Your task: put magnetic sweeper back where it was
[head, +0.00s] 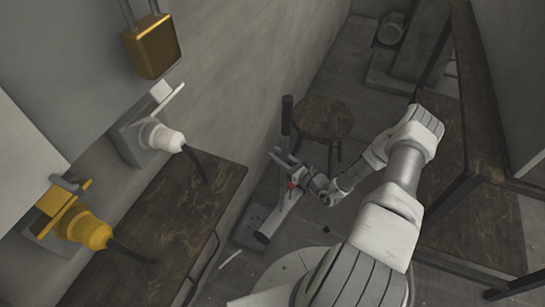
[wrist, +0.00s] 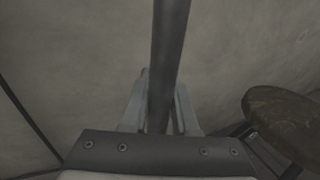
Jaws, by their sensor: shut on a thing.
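The magnetic sweeper (head: 287,116) shows in the head view as an upright dark pole beside the wall. A pale bar (head: 277,219) slants down to the floor below my gripper; I cannot tell for sure whether it is the sweeper's lower part. My gripper (head: 283,158) is shut around the pole, below its dark top. In the wrist view the dark shaft of the sweeper (wrist: 169,50) runs upward, slightly tilted, between the two grey fingers of my gripper (wrist: 160,100). The fingers hide part of the shaft, and its lower end is out of the wrist view.
A round wooden stool (head: 324,117) stands close behind my gripper; it also shows in the wrist view (wrist: 285,120). A dark wooden table (head: 190,215) is at left, under wall plugs and a brass padlock (head: 152,46). A wooden bench (head: 470,190) stands at right.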

